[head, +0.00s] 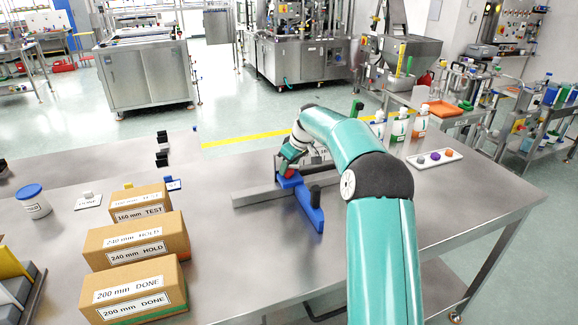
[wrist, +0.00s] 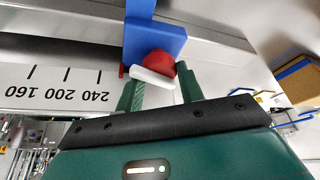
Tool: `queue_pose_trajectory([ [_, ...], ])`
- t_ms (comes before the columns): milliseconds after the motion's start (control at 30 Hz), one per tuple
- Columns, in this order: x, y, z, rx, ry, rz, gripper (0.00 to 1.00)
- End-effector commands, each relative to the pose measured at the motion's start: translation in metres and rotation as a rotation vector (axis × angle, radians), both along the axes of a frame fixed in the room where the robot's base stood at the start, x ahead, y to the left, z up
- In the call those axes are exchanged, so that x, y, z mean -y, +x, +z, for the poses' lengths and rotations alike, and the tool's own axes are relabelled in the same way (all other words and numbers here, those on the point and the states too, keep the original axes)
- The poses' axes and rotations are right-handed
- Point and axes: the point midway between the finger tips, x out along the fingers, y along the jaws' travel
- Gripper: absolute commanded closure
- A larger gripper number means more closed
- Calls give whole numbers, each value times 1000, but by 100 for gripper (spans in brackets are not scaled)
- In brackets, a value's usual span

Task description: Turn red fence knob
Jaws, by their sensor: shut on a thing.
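The red knob (wrist: 160,62) sits against the blue fence block (wrist: 165,38) in the wrist view. A white bar (wrist: 152,77) lies across its near side. My gripper (wrist: 160,84) has one green finger on each side of the knob and is shut on it. In the head view the red knob (head: 288,173) is a small patch at the blue fence (head: 309,206), partly hidden by my gripper (head: 289,163). The fence sits across a grey rail (head: 250,196). A scale (wrist: 65,87) marked 160, 200 and 240 shows left of the knob in the wrist view.
Cardboard boxes (head: 139,250) marked 160 mm TEST, 240 mm HOLD and 200 mm DONE stand at the front left. A white jar with a blue lid (head: 33,202) is farther left. A white tray (head: 434,159) and bottles (head: 399,125) are at the back right.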

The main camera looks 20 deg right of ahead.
Motion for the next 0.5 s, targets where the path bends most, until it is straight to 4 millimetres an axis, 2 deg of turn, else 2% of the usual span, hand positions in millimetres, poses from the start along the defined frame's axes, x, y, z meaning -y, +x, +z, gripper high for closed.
queue_pose_trajectory([
  [500,2,0,-3,-7,1,240,85],
])
